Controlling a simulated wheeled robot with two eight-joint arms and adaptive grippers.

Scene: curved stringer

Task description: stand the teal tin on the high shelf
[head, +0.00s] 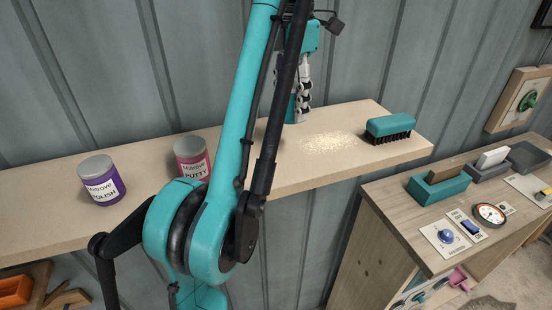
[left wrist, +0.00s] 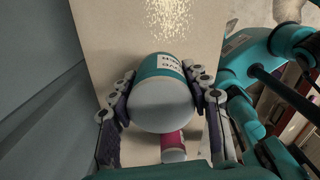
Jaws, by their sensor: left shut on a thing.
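The teal tin (left wrist: 161,97), with a pale lid and a partly visible white label, is between the fingers of my left gripper (left wrist: 163,104) in the left wrist view. The fingers press on both of its sides. In the head view, my left gripper (head: 302,92) is over the high shelf (head: 345,110), and a teal strip of the tin (head: 292,107) shows beside the fingers. The tin looks upright, its lower end at the shelf surface; I cannot tell whether it touches. My forearm hides much of it. My right gripper is not in view.
A purple polish tin (head: 101,181) and a pink putty tin (head: 192,158) stand left on the shelf. Pale crumbs (head: 330,142) and a teal brush (head: 390,128) lie to the right. A lower wooden bench (head: 400,220) holds small items. A ribbed wall (head: 200,60) stands behind.

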